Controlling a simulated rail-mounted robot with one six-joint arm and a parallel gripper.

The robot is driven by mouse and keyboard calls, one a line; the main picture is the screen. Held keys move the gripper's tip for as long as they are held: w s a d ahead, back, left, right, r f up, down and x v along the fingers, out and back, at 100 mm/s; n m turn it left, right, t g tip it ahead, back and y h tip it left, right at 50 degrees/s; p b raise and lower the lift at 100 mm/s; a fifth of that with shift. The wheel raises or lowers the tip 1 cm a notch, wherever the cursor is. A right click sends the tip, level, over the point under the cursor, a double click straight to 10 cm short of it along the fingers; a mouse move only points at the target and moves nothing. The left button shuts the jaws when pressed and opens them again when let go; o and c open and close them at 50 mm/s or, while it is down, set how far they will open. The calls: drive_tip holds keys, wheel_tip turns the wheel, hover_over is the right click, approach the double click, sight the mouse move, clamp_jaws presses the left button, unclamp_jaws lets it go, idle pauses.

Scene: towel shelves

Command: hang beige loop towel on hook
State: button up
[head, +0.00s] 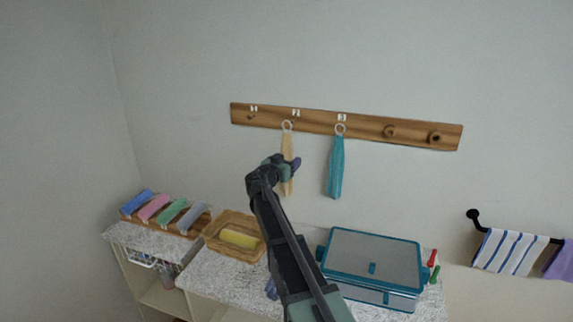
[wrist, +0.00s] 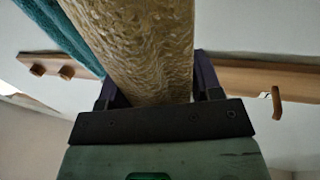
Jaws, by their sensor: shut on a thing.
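The beige loop towel (head: 288,147) hangs straight down in front of the wooden hook rail (head: 365,126), its pale loop at the second position from the left. I cannot tell whether the loop is around the peg or only in front of it. My gripper (head: 290,165) is shut on the towel's body below the loop. In the wrist view the beige towel (wrist: 145,50) fills the space between the two dark fingers (wrist: 152,90). The wrist view hides the loop. A bare peg of the rail (wrist: 276,102) shows to the right there.
A teal towel (head: 336,168) hangs close on the right. Two bare pegs are farther right. Below are rolled towels in a wooden rack (head: 185,231), a basket (head: 222,248) with a yellow roll, and a teal-rimmed box (head: 372,252). A striped towel (head: 508,252) hangs on a bar.

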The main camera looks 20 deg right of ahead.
drive_tip(key=shift+w+d+f, duration=0.15)
drive_tip(key=shift+w+d, duration=0.9)
drive_tip(key=shift+w, duration=0.1)
drive_tip(key=shift+w+d+f, duration=0.1)
drive_tip(key=shift+w+d, duration=0.95)
drive_tip(key=shift+w, duration=0.1)
drive_tip(key=shift+w+d+f+b, duration=0.4)
drive_tip(key=shift+w+f+b, duration=0.15)
drive_tip(key=shift+b, duration=0.25)
drive_tip(key=shift+s, duration=0.1)
drive_tip(key=o, duration=1)
drive_tip(key=shift+o, duration=0.2)
